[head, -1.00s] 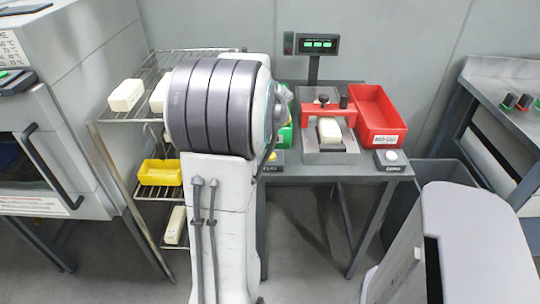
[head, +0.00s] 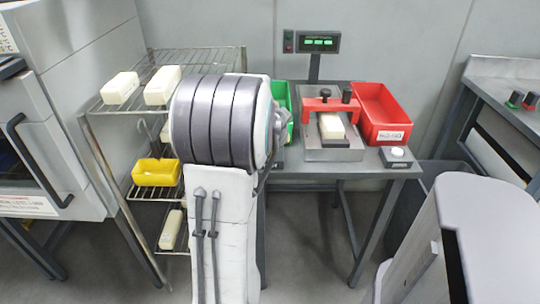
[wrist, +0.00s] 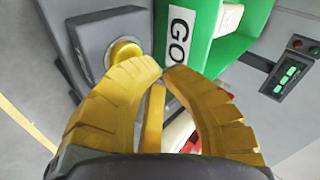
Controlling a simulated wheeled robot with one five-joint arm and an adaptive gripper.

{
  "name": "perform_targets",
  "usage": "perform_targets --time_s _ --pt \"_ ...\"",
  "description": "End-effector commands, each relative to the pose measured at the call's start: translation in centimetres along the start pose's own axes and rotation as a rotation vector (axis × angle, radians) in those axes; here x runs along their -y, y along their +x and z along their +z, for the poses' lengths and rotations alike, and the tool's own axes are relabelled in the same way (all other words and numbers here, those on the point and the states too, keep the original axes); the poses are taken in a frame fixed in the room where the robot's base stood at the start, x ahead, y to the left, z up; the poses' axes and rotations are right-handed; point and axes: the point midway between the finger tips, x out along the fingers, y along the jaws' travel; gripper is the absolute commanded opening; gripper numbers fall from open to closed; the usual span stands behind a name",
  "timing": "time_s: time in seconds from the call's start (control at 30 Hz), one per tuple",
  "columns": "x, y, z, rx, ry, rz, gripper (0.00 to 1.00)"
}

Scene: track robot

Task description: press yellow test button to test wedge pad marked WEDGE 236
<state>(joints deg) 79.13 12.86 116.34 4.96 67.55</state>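In the wrist view the yellow button (wrist: 125,52) sits on a dark grey box beside the left fingertip of my gripper (wrist: 163,69). The yellow fingers curve together and their tips meet, with nothing seen held. I cannot tell whether a finger touches the button. In the head view my arm hides the gripper and this button. A cream pad (head: 331,126) lies in the test fixture (head: 333,154) under a red clamp bar (head: 330,104). Its marking is not readable.
A green GO bin (wrist: 224,45) borders the gripper. A red bin (head: 381,113) and a box with a whitish button (head: 397,152) stand right of the fixture. A display (head: 319,43) with green digits stands behind. A wire rack (head: 118,107) with pads is left.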

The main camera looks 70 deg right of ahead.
Motion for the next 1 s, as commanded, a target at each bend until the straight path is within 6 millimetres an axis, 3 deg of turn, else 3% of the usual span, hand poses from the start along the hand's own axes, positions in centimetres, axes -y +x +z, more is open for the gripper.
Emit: perform_targets --time_s 0.23,0.27,0.33,1.0 --pt "0.00 0.00 0.00 0.000 0.000 0.000 0.00" --pt "0.00 0.00 0.00 0.000 0.000 0.000 0.06" --pt "0.00 0.00 0.00 0.000 0.000 0.000 0.00" --pt "0.01 0.00 0.00 0.000 0.000 0.000 0.00"
